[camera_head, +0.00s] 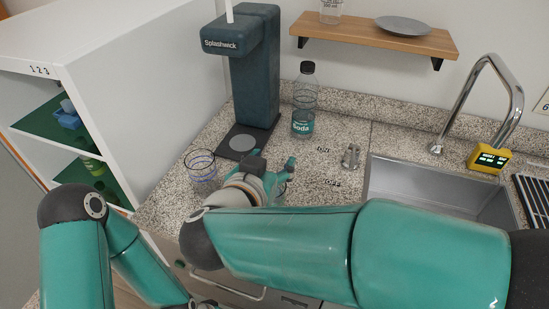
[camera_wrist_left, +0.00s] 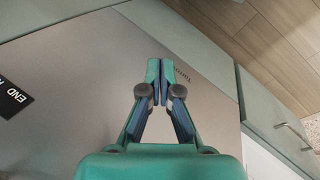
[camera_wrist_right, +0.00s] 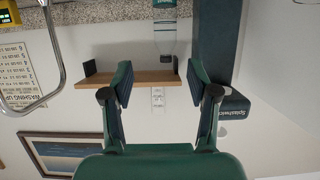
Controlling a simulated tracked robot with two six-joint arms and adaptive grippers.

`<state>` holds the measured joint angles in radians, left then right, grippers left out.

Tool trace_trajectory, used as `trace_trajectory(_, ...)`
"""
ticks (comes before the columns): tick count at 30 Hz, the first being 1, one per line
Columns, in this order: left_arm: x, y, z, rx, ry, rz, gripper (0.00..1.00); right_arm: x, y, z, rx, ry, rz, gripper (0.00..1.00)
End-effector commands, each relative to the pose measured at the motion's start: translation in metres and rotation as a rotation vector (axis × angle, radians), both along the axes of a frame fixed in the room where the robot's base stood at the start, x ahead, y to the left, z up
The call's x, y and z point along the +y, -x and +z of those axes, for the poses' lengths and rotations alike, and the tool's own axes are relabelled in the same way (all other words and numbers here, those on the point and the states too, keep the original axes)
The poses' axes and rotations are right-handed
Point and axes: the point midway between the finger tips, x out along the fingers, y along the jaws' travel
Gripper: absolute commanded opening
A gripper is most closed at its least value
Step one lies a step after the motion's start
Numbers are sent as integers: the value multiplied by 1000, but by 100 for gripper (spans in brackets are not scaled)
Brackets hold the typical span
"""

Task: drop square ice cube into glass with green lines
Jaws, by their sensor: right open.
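A clear glass with blue-looking lines (camera_head: 201,168) stands on the granite counter in front of the drink machine. My right gripper (camera_head: 273,165) is over the counter to the right of that glass. It is open, and in the right wrist view nothing shows between its fingers (camera_wrist_right: 160,85). Part of what may be another glass shows just below it, mostly hidden by my gripper and arm; its line colour cannot be told. I see no square ice cube in any view. My left gripper (camera_wrist_left: 160,75) has its fingertips together with nothing visible between them.
The dark drink machine (camera_head: 243,70) and a soda bottle (camera_head: 305,105) stand at the back. A steel sink (camera_head: 440,190) with a tap (camera_head: 500,90) is at right. A wooden shelf (camera_head: 370,35) holds a plate. A white cabinet (camera_head: 120,70) is at left.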

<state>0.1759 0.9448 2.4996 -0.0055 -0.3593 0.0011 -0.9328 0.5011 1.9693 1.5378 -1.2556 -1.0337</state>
Motion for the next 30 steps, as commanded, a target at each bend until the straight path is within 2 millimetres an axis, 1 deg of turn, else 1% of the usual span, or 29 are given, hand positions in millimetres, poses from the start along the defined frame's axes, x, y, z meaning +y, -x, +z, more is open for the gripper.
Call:
trace_trajectory(9, 0, 0, 0, 0, 0, 0, 0, 19, 57, 22, -3, -2, 4, 59)
trace_trajectory(12, 0, 0, 0, 0, 0, 0, 0, 24, 72, 28, -3, -2, 3, 59)
trace_trajectory(15, 0, 0, 0, 0, 0, 0, 0, 27, 83, 32, -1, -1, 2, 59)
trace_trajectory(18, 0, 0, 0, 0, 0, 0, 0, 29, 89, 34, -1, -1, 1, 59)
trace_trajectory(21, 0, 0, 0, 0, 0, 0, 0, 29, 92, 35, 0, -1, -1, 59)
trace_trajectory(30, 0, 0, -1, 0, 0, 0, 0, 29, 92, 35, 0, -1, -1, 59)
